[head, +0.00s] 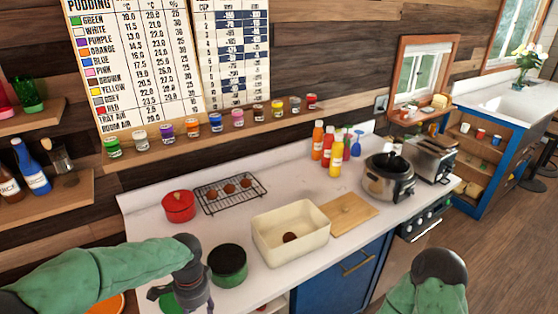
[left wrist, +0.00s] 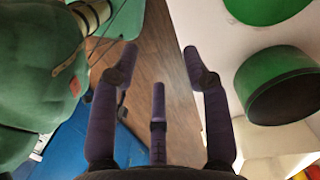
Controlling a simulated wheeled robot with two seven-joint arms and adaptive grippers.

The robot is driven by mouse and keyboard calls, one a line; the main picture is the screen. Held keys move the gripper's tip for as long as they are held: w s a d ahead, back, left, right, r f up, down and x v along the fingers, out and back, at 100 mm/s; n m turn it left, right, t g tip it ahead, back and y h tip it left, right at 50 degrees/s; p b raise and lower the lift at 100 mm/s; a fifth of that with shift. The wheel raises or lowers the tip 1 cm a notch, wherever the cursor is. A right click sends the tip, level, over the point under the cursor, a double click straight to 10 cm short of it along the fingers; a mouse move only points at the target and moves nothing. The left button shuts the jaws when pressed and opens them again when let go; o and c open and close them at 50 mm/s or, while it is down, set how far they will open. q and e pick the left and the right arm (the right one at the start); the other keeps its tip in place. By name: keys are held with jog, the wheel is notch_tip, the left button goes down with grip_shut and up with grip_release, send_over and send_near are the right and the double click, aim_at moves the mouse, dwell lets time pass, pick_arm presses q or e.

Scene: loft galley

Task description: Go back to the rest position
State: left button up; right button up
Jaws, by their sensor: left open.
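My left arm reaches in from the left in the head view, with its dark wrist (head: 190,262) pointing down at the counter's front left. My left gripper (left wrist: 161,62) shows in the left wrist view with its purple-grey fingers spread apart and nothing between them. Wooden floor shows beyond the fingers, and the counter edge is to their right. My right arm (head: 428,285) shows at the bottom right of the head view; its gripper is not visible there.
A dark green pot (head: 228,270) stands just right of my left wrist. A cream bin (head: 268,252) holds a brown ball (head: 290,238). A red pot (head: 179,208), wire rack (head: 231,205), cutting board (head: 348,217), bottles and slow cooker (head: 388,183) stand behind and right.

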pick_arm(q)
jog(key=s+d+f+n+h+b, duration=0.1)
jog(key=s+d+f+n, duration=0.2)
jog(key=f, duration=0.7)
jog(key=s+d+f+n+t+h+b, duration=0.1)
jog(key=s+d+f+n, duration=0.3)
jog(key=f, duration=0.7)
jog(key=s+d+f+n+h+b, duration=0.1)
jog(key=s+d+f+n, duration=0.3)
jog(key=f, duration=0.6)
jog(key=shift+s+d+f+n+h, duration=0.3)
jog(key=shift+s+n+h, duration=0.4)
jog(key=shift+s+n, duration=0.15)
